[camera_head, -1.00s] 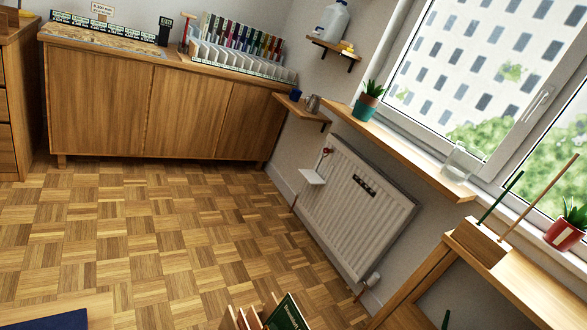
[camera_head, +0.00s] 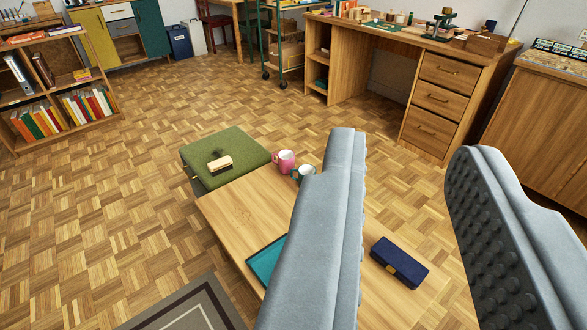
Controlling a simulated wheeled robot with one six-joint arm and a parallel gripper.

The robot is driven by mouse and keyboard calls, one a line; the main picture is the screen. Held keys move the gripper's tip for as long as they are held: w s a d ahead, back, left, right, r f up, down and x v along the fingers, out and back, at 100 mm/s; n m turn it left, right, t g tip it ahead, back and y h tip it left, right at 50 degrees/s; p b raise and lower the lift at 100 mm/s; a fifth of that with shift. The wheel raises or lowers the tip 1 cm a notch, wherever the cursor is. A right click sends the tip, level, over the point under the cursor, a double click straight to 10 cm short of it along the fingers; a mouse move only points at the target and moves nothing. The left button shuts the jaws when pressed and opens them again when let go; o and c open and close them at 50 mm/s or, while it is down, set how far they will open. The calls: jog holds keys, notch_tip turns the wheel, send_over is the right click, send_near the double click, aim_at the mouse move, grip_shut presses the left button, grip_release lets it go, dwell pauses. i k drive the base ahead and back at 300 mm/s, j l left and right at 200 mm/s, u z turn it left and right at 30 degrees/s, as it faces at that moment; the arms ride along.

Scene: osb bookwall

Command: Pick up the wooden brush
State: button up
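A small pale wooden piece with a dark part, which looks like the wooden brush (camera_head: 219,165), lies on the green cushioned stool (camera_head: 232,147) left of the picture's middle. It is small here, so its details are hard to tell. My gripper (camera_head: 408,148) is open, with two grey padded fingers wide apart in the right half of the view. No object shows between the fingertips, only floor and furniture far behind. The brush is beyond and left of the left finger, well apart from it.
Beside the stool is a low wooden table (camera_head: 228,214) with a pink mug (camera_head: 285,161), a teal-and-white mug (camera_head: 303,174), a teal tray (camera_head: 266,262) and a dark blue case (camera_head: 399,262). A bookshelf (camera_head: 75,130) stands left. Parquet floor (camera_head: 100,200) is clear left of the stool.

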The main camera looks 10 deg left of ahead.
aim_at(218, 167)
jog(key=k+l, duration=0.15)
jog(key=i+j, duration=0.2)
jog(key=j, duration=0.2)
jog(key=i+j, duration=0.2)
jog(key=j, duration=0.15)
jog(key=i+j, duration=0.25)
jog(key=j, duration=0.15)
jog(key=i+j, duration=0.2)
jog(key=j, duration=0.2)
jog(key=i+j, duration=0.2)
jog(key=j, duration=0.15)
jog(key=i+j, duration=0.2)
jog(key=j, duration=0.2)
jog(key=i+j, duration=0.2)
jog(key=j, duration=0.15)
jog(key=i+j, duration=0.25)
jog(key=j, duration=0.15)
jog(key=z, duration=0.05)
